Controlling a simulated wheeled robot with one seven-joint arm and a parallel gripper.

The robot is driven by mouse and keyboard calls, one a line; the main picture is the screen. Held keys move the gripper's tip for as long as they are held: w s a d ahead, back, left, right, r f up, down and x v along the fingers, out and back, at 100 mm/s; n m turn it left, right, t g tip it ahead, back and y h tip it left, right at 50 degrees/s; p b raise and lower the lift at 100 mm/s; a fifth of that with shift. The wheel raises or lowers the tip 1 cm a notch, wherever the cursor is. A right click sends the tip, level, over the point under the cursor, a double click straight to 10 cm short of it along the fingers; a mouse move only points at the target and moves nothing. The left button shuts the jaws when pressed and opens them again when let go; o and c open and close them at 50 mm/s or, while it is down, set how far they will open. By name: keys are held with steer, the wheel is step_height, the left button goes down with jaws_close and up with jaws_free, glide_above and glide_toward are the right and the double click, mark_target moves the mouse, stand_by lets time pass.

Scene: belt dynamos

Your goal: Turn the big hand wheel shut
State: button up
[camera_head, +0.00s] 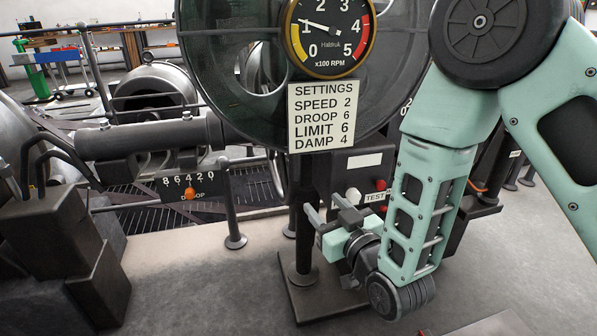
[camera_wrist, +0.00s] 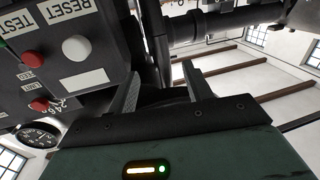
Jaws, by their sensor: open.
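I cannot pick out the big hand wheel for certain in either view. A large dark green round part (camera_head: 225,70) with openings stands behind the gauge in the head view; I cannot tell if it is that wheel. My gripper (camera_head: 325,207) is low in the middle, in front of a dark post, pointing up and left. Its jaws are apart with nothing clearly held. In the wrist view, the two fingers (camera_wrist: 160,88) stand apart, with a dark part behind or between them. The control panel (camera_wrist: 95,100) is left of the fingers there.
A gauge (camera_head: 330,35) reads about 1 (x100 RPM). A settings sign (camera_head: 322,117) lists speed 2, droop 6, limit 6, damp 4. A droop scale (camera_head: 190,182) has an orange knob. Railing posts (camera_head: 232,200) and dark blocks (camera_head: 60,240) stand left. Floor (camera_head: 190,290) is clear at front.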

mark_target(292, 169)
steer(key=x, duration=1.6)
steer(key=shift+w+a, duration=0.15)
steer(key=shift+w, duration=0.2)
